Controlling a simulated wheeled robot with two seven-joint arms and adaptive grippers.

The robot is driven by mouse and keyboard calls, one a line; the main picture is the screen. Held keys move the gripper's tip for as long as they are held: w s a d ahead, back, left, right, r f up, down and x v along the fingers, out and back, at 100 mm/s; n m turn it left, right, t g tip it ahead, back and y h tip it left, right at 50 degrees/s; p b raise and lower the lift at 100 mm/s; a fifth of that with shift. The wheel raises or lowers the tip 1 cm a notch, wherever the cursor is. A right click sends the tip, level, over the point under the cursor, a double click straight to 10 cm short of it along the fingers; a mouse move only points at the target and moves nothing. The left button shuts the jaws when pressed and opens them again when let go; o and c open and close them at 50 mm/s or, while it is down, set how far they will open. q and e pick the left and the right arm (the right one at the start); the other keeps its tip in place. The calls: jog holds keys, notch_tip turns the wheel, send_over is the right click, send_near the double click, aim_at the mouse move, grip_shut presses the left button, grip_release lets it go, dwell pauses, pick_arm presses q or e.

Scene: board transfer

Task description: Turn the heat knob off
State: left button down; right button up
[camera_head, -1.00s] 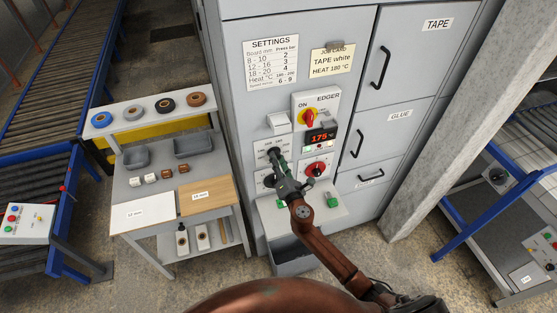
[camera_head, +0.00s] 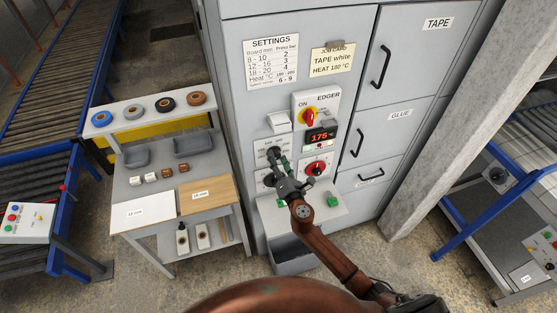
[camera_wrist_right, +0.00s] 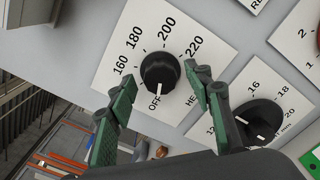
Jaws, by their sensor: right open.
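The heat knob (camera_wrist_right: 160,70) is a round black dial on a white scale plate marked OFF, 160, 180, 200 and 220 in the right wrist view. Its white pointer mark faces down towards OFF. In the head view the knob (camera_head: 273,153) is a small dark shape on the edger's front, partly covered by the gripper. My right gripper (camera_wrist_right: 160,76) is open, with one green-padded finger on each side of the knob. Gaps show between the knob and both fingers. I cannot tell how deep the fingertips reach. My left gripper is not in view.
A second black knob (camera_wrist_right: 258,120) sits close to the right finger. A red rotary knob (camera_head: 316,169), a display (camera_head: 321,136) reading 175 and a red-yellow ON switch (camera_head: 308,117) are on the same front. A job card (camera_head: 332,61) reads HEAT 180 °C. A shelved bench (camera_head: 150,240) stands left.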

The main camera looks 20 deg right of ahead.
jog(key=s, duration=1.2)
jog(key=shift+d, duration=0.2)
